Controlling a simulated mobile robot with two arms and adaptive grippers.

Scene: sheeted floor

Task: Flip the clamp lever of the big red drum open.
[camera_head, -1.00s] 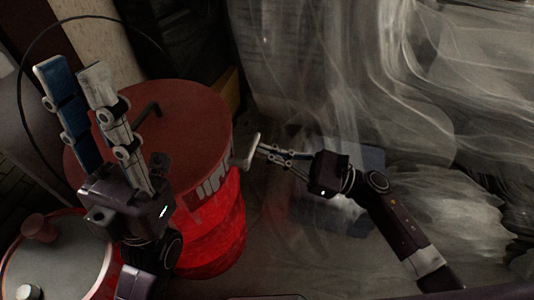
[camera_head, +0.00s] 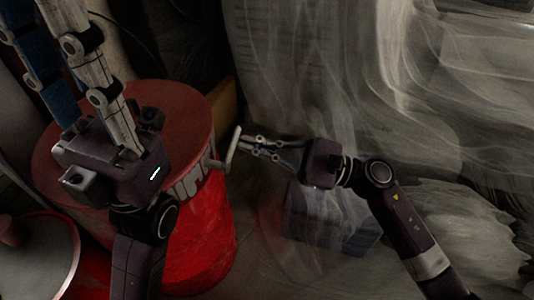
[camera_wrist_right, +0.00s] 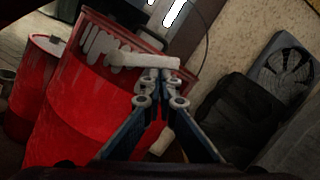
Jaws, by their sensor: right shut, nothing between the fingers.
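The big red drum (camera_head: 195,235) stands left of centre in the head view, its lid partly hidden behind my left arm. Its pale clamp lever (camera_head: 232,150) sticks out from the rim on the right side; in the right wrist view the lever (camera_wrist_right: 128,60) lies across the front of the fingertips. My right gripper (camera_head: 243,142) is shut and empty, its tips right at the lever; I cannot tell if they touch it. My left gripper (camera_head: 62,55) is in the air above the drum's left side, fingers apart and empty, tips partly cut off by the frame.
A smaller red drum (camera_head: 40,255) with a pale lid stands at lower left. A dark bluish box (camera_head: 325,222) lies on the floor under my right arm. Translucent sheeting (camera_head: 400,80) covers the back and right. A grey fan unit (camera_wrist_right: 284,72) shows in the right wrist view.

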